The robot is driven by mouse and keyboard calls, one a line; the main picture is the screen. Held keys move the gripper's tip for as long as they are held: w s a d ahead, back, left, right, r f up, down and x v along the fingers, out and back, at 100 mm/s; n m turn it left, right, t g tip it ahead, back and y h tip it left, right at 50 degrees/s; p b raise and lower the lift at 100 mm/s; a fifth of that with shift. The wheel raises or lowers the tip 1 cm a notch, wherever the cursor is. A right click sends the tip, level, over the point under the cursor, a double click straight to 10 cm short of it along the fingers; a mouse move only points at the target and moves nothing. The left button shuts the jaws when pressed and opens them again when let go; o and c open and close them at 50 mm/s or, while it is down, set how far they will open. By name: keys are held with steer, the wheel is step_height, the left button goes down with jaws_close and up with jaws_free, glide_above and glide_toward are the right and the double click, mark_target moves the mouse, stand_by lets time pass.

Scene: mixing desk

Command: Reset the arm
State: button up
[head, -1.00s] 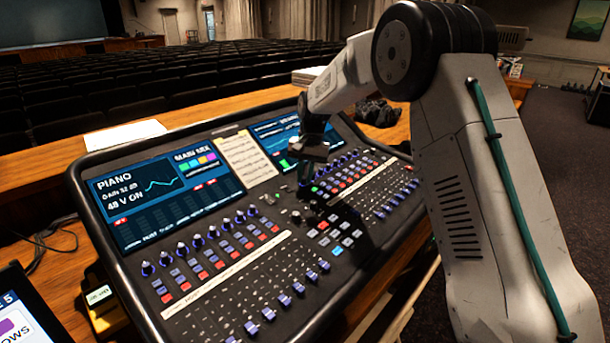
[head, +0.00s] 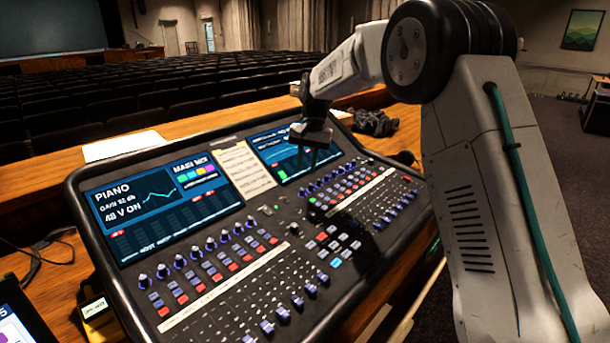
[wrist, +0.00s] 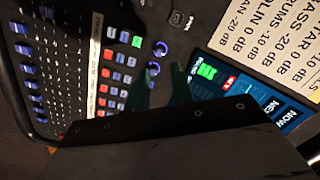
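My arm (head: 485,170) rises at the right of the head view and bends over to the left. My gripper (head: 313,158) hangs above the mixing console (head: 290,228), pointing down near the right screen. In the wrist view the two dark fingers of my gripper (wrist: 160,84) stand apart with nothing between them. Behind them are rows of console buttons and knobs, a lit screen (wrist: 270,103) and a paper note. The fingers appear clear of the console surface, though the exact height is hard to tell.
The note (head: 240,170) lies between the console's two screens. White paper (head: 125,146) rests on the wooden desk behind it. A dark crumpled item (head: 374,122) lies behind the console at right. A tablet (head: 22,318) and a yellow device (head: 98,318) are at lower left.

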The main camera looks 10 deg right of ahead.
steer(key=shift+r, duration=0.25)
steer(key=s+f, duration=0.1)
steer(key=s+f+n, duration=0.1)
steer(key=shift+s+d+f+g, duration=0.2)
steer(key=shift+s+f+g, duration=0.05)
steer(key=shift+s+g, duration=0.15)
steer(key=s, duration=0.3)
steer(key=shift+d+n+g, duration=0.25)
steer(key=shift+n+g, duration=0.05)
steer(key=s+d+r+n+t, duration=0.1)
steer(key=s+d+r, duration=0.1)
steer(key=s, duration=1.2)
steer(key=s+d+r+n+h, duration=0.1)
steer(key=s+d+r, duration=0.1)
steer(key=s, duration=1.3)
steer(key=s+d+r+n+t, duration=0.1)
steer(key=s+d+r, duration=0.1)
steer(key=s, duration=1.2)
steer(key=shift+s+r+t, duration=0.3)
steer(key=shift+s+r, duration=0.1)
steer(key=shift+r, duration=0.5)
